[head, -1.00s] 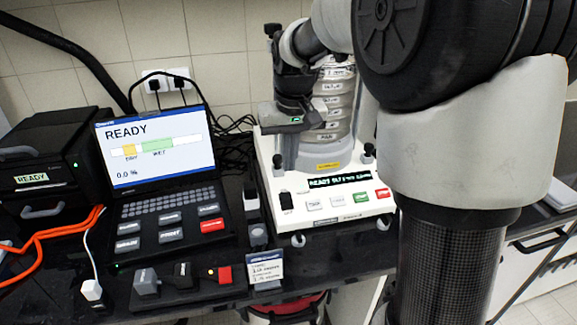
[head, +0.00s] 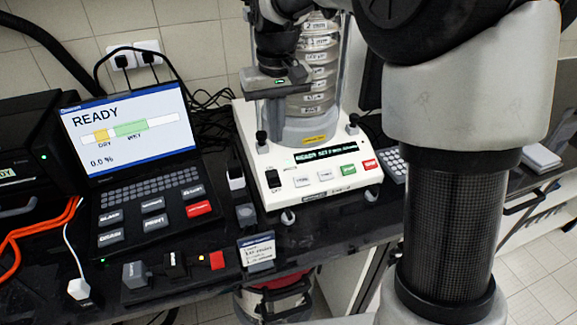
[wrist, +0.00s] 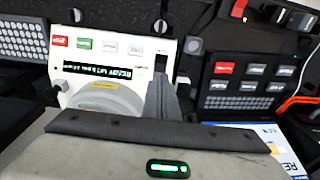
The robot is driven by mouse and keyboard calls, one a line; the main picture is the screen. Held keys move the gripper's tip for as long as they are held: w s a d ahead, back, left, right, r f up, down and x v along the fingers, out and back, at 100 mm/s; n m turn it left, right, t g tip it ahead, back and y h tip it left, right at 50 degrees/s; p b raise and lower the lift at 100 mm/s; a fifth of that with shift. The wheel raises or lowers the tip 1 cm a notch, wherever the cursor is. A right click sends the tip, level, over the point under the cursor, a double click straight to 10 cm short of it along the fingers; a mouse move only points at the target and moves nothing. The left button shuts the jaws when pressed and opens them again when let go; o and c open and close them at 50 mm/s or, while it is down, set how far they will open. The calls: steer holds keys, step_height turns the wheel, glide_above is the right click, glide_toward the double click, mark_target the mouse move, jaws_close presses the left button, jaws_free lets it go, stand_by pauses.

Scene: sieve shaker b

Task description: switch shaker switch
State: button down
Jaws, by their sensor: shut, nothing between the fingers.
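The shaker (head: 258,165) is a white unit with a stack of clear sieves on top. Its dark switch (head: 273,179) is on the left of the front panel, with a label under it. The switch also shows in the wrist view (wrist: 161,62), just beyond my fingertips. My gripper (head: 268,118) points down above the left part of the shaker, in front of the sieve stack and apart from the switch. In the wrist view my gripper's grey fingers (wrist: 160,88) are together and empty. The shaker display (head: 326,153) is lit and begins with READY.
An open laptop (head: 130,125) reading READY stands left of the shaker.

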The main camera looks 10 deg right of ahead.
mark_target(276, 182)
steer(key=shift+a, duration=0.1)
steer(key=f, duration=0.9)
steer(key=w+f+b, duration=0.1)
steer(key=f, duration=0.4)
steer(key=shift+w+a, duration=0.1)
steer(key=shift+f+t+b, duration=0.4)
steer(key=shift+f+b, duration=0.2)
steer(key=shift+b, duration=0.55)
steer(key=shift+s+f+t+b, duration=0.2)
steer(key=shift+s+t+b, duration=0.1)
steer(key=shift+b, duration=0.45)
steer(key=shift+r+p, duration=0.5)
steer(key=shift+f, duration=0.15)
